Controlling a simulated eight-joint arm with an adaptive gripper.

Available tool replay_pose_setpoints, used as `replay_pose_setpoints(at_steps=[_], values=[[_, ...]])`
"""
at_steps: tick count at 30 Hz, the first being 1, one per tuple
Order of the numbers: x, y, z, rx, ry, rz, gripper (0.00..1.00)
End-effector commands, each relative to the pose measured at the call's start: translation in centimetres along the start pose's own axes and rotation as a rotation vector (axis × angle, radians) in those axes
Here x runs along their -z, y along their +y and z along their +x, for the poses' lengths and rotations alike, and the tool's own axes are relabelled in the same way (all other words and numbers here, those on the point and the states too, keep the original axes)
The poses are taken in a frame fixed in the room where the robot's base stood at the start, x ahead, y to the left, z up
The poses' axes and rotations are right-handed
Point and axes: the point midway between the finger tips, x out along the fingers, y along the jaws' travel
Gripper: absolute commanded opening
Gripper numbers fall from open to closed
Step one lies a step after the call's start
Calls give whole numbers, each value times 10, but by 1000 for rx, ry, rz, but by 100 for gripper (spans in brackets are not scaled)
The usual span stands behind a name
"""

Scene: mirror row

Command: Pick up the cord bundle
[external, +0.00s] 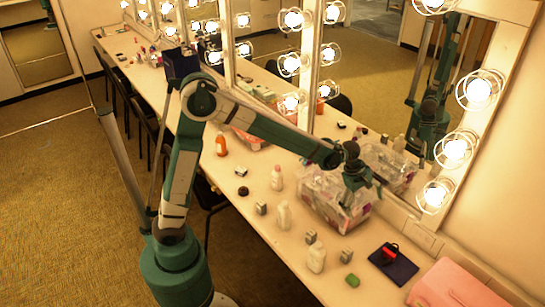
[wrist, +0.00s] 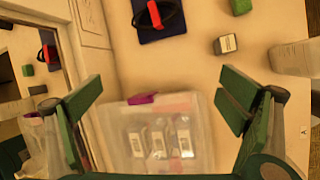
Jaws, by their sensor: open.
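The cord bundle (external: 390,252) is a black loop with a red band. It lies on a dark blue flat pad (external: 402,272) near the mirror. In the wrist view the cord bundle (wrist: 155,14) shows at the top edge, on the pad (wrist: 172,29). My gripper (external: 368,190) is above the clear bin, up and left of the cord bundle in the external view. In the wrist view my gripper (wrist: 162,92) has its green fingers wide apart with nothing held between them. The cord bundle lies beyond the fingertips.
The clear bin (external: 330,205) holds small items. White bottles (external: 316,258), small grey boxes (external: 346,257) and a green block (external: 352,281) stand nearby. A pink box (external: 455,285) is right of the pad. The lit mirror (external: 400,80) borders the counter and shows reflections.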

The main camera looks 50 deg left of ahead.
Motion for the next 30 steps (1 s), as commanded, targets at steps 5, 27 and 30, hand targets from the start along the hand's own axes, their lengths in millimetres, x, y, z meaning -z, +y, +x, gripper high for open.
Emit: replay_pose_setpoints(at_steps=[5, 27, 30], values=[[-23, 14, 37, 32, -21, -91, 96], [-89, 32, 160, 146, -57, -380, 96], [-90, 32, 161, 147, -58, -384, 96]])
